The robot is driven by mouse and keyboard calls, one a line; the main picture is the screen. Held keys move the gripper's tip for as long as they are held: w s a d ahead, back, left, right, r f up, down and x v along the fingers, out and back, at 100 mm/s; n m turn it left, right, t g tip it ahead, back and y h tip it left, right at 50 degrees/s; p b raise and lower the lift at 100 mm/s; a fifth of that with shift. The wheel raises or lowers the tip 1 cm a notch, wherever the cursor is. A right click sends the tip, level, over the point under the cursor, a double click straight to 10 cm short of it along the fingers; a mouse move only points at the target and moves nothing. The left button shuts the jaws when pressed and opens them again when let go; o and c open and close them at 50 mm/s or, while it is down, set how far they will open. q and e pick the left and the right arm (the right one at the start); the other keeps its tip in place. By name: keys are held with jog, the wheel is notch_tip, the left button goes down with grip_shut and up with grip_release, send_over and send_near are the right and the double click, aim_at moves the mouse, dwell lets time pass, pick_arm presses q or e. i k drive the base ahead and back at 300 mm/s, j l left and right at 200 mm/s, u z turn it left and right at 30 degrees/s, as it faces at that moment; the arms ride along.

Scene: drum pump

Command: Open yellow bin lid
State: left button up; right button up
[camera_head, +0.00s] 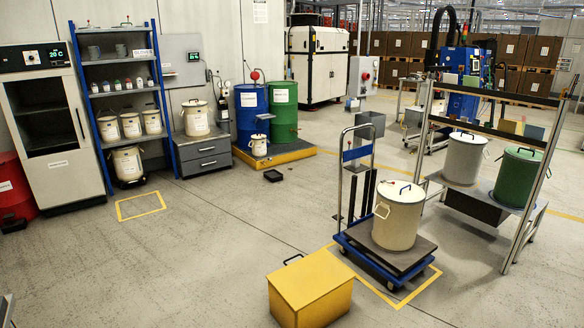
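The yellow bin (318,303) stands on the floor at the bottom middle of the head view. Its flat yellow lid (310,278) lies closed on top. A dark handle (293,259) shows at the lid's far left edge. The inside of the bin is hidden. Neither of my grippers shows in this view.
A blue cart (345,243) carrying a cream drum (398,216) stands just behind and right of the bin, within yellow floor tape. A rack (505,200) with grey and green drums is at right. Open floor (190,260) lies left of the bin.

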aim_at(308, 280)
jog(key=i+j+u, duration=0.3)
jog(key=i+u, duration=0.15)
jog(key=i, duration=0.25)
jog(key=i+u, duration=0.5)
jog(key=i, duration=0.2)
jog(key=i+l+u, duration=0.2)
jog(key=i+u, duration=0.25)
jog(key=i, duration=0.3)
